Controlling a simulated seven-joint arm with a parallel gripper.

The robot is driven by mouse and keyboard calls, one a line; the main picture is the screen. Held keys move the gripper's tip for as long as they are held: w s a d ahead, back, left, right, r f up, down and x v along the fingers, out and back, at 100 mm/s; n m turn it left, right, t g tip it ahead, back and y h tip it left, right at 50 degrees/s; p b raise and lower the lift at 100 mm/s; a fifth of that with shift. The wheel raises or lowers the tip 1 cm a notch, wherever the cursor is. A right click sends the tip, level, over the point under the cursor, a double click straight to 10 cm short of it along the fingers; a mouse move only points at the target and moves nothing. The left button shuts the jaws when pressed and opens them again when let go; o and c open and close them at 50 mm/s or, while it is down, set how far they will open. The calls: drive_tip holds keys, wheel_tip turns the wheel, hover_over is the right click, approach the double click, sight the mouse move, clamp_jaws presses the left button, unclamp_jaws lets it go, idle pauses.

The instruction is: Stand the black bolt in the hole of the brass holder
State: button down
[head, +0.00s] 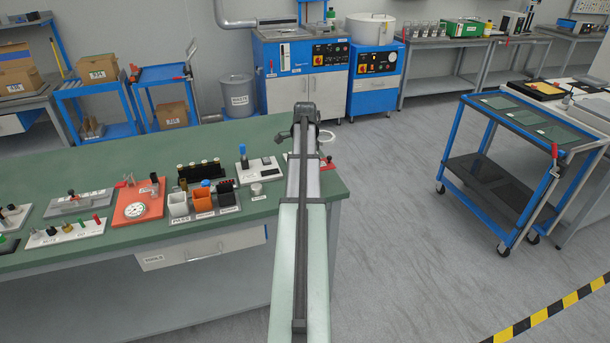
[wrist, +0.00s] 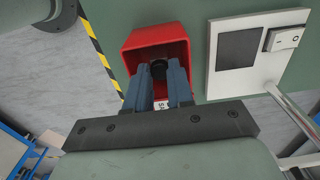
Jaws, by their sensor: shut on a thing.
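In the wrist view my gripper (wrist: 159,72) is shut on a small black piece, which I take to be the black bolt (wrist: 158,68). Only its dark rounded end shows between the fingertips; the rest is hidden. The fingertips are over or inside the mouth of a red open box (wrist: 155,36); I cannot tell how deep. In the head view my own arm hides the gripper and bolt above the right end of the green bench. I cannot make out the brass holder for certain in either view.
A white plate with a dark panel and rocker switch (wrist: 245,50) lies right of the red box. On the green bench (head: 110,160) stand a black rack (head: 201,170), small grey, orange and black bins (head: 203,202), and a red fixture (head: 139,203). The bench's right edge is close.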

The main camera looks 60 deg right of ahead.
drive_tip(key=shift+r, duration=0.15)
drive_tip(key=shift+r, duration=2.95)
drive_tip(key=shift+w, duration=0.1)
drive_tip(key=shift+w+a+r, duration=0.1)
drive_tip(key=shift+w, duration=0.2)
drive_tip(key=w+a+r+n, duration=0.2)
drive_tip(key=w+a, duration=0.6)
drive_tip(key=w, duration=0.4)
drive_tip(key=w+a+r+n, duration=0.2)
drive_tip(key=w+a, duration=0.6)
drive_tip(key=w, duration=0.3)
drive_tip(key=w+a+r+n, duration=0.2)
drive_tip(key=w+a, duration=0.6)
drive_tip(key=w, duration=0.4)
wheel_tip(320, 180, down, 6)
drive_tip(key=shift+s+d+f, duration=0.2)
drive_tip(key=shift+s, duration=0.05)
drive_tip(key=shift+f, duration=1.8)
